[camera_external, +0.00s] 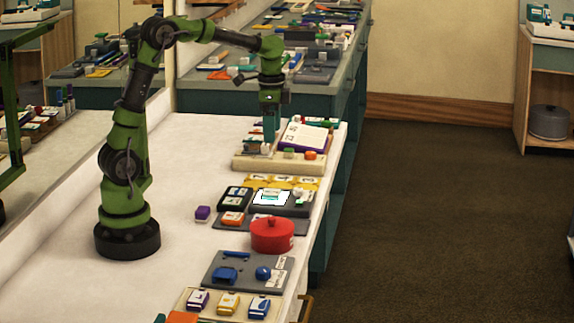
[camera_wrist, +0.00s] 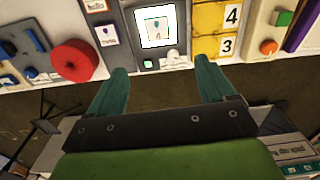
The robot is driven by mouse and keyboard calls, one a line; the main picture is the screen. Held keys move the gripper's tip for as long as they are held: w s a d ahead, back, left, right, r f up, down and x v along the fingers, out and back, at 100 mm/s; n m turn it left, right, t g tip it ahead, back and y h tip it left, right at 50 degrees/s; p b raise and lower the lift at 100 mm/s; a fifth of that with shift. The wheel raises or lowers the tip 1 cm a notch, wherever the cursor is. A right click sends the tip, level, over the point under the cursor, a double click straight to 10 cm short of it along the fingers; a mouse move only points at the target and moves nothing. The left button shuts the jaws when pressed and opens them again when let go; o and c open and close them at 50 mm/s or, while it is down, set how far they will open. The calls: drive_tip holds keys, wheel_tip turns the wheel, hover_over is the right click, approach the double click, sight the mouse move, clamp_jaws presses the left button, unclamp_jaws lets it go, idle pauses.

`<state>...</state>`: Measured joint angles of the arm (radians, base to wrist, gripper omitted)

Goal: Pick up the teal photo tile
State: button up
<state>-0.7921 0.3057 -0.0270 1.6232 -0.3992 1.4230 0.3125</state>
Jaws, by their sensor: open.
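A bright white square panel (camera_external: 271,198) lies on a dark grey base on the table, with a small teal patch on it. In the wrist view the white panel (camera_wrist: 156,24) carries a teal, balloon-like picture; I cannot tell whether this is a separate teal photo tile. My gripper (camera_external: 269,146) is above the far part of the table, beyond the panel and near the beige board. In the wrist view my gripper (camera_wrist: 161,68) has its two teal fingers wide apart, with nothing between them. The panel shows ahead of the fingertips, apart from them.
A red pot (camera_external: 272,235) stands nearer than the panel, and yellow numbered tiles (camera_external: 284,182) lie just beyond it. The beige board (camera_external: 248,161) holds small blocks.

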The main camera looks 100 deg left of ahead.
sight(273, 192)
drive_tip(key=shift+m, duration=0.3)
wheel_tip(273, 192, down, 16)
drive_tip(key=shift+d+f, duration=0.15)
drive_tip(key=shift+f, duration=0.05)
drive_tip(key=c, duration=1.2)
drive_tip(key=shift+r, duration=0.15)
